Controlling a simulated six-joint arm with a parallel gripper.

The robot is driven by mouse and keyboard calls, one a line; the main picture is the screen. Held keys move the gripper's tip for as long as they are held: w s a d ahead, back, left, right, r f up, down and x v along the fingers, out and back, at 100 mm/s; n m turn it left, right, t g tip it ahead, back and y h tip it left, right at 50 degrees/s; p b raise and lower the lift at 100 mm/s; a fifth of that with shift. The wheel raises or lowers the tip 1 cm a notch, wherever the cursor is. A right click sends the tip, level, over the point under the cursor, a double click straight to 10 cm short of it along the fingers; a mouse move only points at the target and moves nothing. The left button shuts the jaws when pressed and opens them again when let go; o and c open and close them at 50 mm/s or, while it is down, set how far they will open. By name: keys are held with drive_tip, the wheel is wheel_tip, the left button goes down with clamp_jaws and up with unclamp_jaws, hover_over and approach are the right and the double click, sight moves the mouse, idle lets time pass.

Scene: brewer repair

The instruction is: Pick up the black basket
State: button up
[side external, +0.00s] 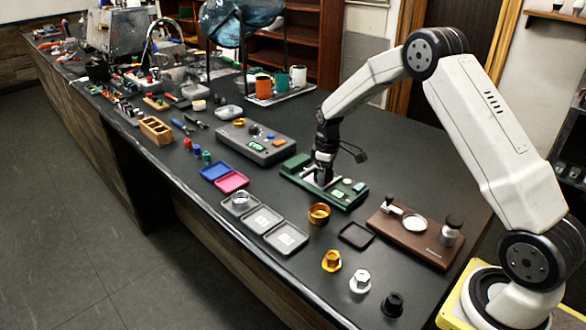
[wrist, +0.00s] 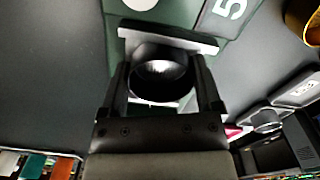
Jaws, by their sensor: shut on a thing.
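My gripper (side external: 322,182) reaches down over the green fixture (side external: 349,203). In the wrist view its two fingers (wrist: 163,72) stand on either side of the round black basket (wrist: 162,93) and are shut on it. The basket's dark hollow faces the wrist camera, with a bright patch inside. The green fixture (wrist: 182,12) shows behind the basket in the wrist view. In the side view the basket is hard to separate from the dark fingers, and I cannot tell whether it still touches the fixture.
A gold ring (side external: 319,214) and an empty black frame (side external: 356,235) lie in front of the fixture. A wooden board (side external: 412,240) stands to the right. Grey trays (side external: 287,239), a blue tray (side external: 215,170) and a magenta tray (side external: 232,181) lie left. A grey fixture (side external: 270,153) stands behind.

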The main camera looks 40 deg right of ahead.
drive_tip(key=shift+r, duration=0.1)
drive_tip(key=shift+r, duration=0.8)
drive_tip(key=s+a+r, duration=0.3)
drive_tip(key=s+r, duration=0.8)
drive_tip(key=s, duration=0.2)
drive_tip(key=shift+s+a, duration=0.2)
drive_tip(key=shift+s, duration=0.1)
drive_tip(key=shift+r, duration=0.1)
